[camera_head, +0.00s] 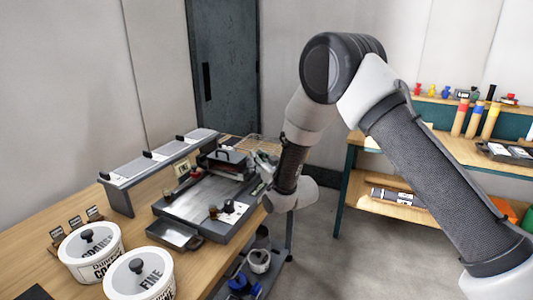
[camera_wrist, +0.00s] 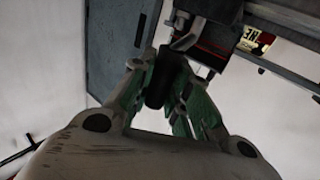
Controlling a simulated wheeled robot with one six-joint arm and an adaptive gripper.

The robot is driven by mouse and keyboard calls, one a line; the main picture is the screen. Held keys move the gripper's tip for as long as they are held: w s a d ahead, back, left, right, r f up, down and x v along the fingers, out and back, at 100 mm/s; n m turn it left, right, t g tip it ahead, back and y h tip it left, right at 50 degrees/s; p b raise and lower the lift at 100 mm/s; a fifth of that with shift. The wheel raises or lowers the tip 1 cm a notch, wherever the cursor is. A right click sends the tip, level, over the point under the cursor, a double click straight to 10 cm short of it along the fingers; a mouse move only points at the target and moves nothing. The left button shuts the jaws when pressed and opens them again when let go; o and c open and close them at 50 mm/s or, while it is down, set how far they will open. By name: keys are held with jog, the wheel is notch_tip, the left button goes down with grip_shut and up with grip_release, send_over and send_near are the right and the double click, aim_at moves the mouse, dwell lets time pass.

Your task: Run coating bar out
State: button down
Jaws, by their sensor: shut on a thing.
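The coating device (camera_head: 195,205) is a flat grey plate in a dark frame on the wooden bench. A dark carriage (camera_head: 226,163) with a raised handle stands across its far end; I take this to be the coating bar unit. My gripper (camera_head: 263,166) is at the right side of that carriage. In the wrist view, my gripper (camera_wrist: 168,95) has its green-padded fingers shut on a dark rounded grip (camera_wrist: 158,82), which reaches toward the carriage's metal bracket (camera_wrist: 188,36). The bar itself is hard to make out.
A metal tray (camera_head: 174,234) sits at the device's near end. Two white tubs (camera_head: 92,250) marked COARSE and FINE stand in front. A second bench (camera_head: 440,146) with rolls stands right, across open floor.

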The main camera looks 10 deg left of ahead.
jog(key=shift+s+a, duration=0.25)
jog(key=shift+s, duration=0.5)
jog(key=shift+s+a, duration=0.25)
jog(key=shift+s, duration=0.45)
jog(key=c, duration=1.3)
grip_release()
jog(key=v, duration=1.2)
